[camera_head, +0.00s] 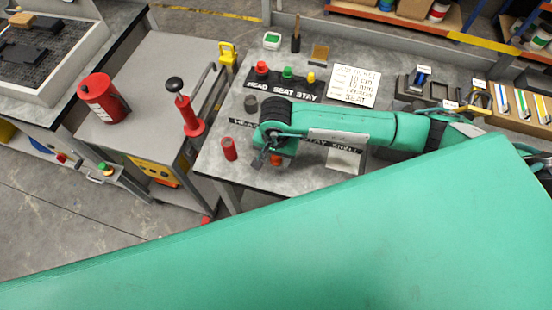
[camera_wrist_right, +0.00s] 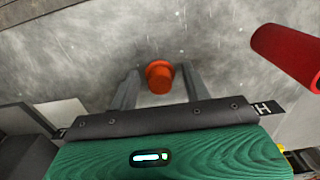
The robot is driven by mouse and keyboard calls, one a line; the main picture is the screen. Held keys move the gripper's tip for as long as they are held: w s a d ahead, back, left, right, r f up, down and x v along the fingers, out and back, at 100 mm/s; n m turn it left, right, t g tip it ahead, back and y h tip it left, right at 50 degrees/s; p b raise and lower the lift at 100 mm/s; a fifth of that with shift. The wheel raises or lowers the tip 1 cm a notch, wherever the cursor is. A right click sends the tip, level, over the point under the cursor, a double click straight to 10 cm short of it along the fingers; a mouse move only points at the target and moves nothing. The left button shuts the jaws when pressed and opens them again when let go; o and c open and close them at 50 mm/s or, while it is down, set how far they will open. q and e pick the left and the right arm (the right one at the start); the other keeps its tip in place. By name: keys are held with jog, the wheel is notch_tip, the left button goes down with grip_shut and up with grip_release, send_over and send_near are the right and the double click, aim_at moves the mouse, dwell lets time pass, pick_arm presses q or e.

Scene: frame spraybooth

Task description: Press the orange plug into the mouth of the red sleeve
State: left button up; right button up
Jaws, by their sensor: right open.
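The orange plug (camera_head: 276,160) stands on the grey bench top, partly hidden by my right gripper (camera_head: 267,158). In the right wrist view the plug (camera_wrist_right: 160,76) lies between the two open fingers, with a gap on each side. I cannot tell how far down the fingers reach beside it. The red sleeve (camera_head: 229,149) stands on the bench left of the gripper. In the right wrist view the sleeve (camera_wrist_right: 287,55) is at the right, apart from the fingers; its mouth is not clearly visible. My left gripper is not in view.
A dark label strip (camera_head: 245,123) and a grey cylinder (camera_head: 251,104) are near the gripper. A block with coloured buttons (camera_head: 285,85) and a white sign (camera_head: 354,86) stand behind. A large green surface covers the lower picture.

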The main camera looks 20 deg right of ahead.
jog(key=c, duration=0.8)
jog(key=shift+c, duration=0.2)
jog(key=shift+r, duration=0.15)
